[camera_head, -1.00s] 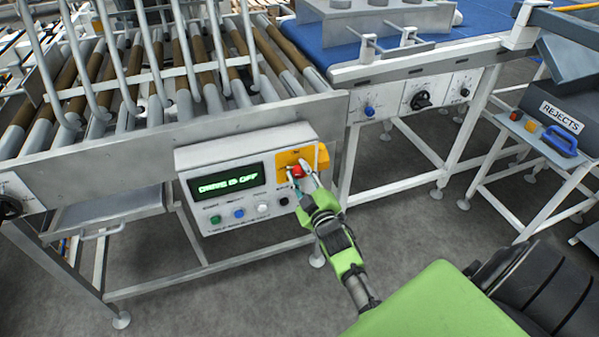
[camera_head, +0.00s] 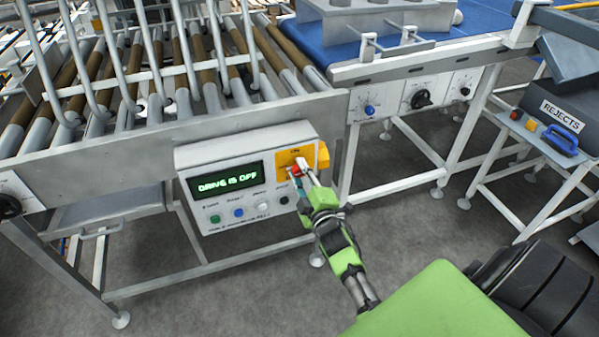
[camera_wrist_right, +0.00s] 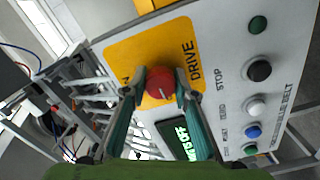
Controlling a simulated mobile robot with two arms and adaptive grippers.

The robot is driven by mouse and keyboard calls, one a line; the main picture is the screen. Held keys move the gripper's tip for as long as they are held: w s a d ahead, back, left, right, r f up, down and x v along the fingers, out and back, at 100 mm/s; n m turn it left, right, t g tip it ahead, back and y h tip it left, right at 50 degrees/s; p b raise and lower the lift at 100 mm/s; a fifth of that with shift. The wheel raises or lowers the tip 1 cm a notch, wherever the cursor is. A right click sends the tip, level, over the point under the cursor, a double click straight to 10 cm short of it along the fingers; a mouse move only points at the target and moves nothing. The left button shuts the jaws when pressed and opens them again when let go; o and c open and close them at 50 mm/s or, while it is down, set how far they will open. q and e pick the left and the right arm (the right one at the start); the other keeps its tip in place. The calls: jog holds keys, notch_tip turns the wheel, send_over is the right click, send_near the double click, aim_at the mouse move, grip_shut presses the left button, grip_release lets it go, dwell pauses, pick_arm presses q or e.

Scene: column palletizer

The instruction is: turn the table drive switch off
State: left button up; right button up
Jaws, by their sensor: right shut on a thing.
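The drive switch (camera_wrist_right: 160,84) is a red rotary knob on a yellow plate (camera_wrist_right: 125,58) marked DRIVE, on a white control box (camera_head: 236,216). In the head view the red knob (camera_head: 298,170) shows between my fingers. My right gripper (camera_wrist_right: 156,92) is shut on the knob, one finger on each side. The same gripper shows in the head view (camera_head: 301,174), reaching up to the box from below right. The green display (camera_head: 226,185) reads "DRIVE IS OFF". My left gripper is not in view.
A black button (camera_head: 284,200) and white, blue and green buttons line the box below the plate. The roller table (camera_head: 180,126) stands above and behind it. To the right are a blue belt (camera_head: 420,28) and a REJECTS bin (camera_head: 556,112).

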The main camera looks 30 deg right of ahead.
jog(key=o, duration=1.1)
jog(key=v, duration=1.2)
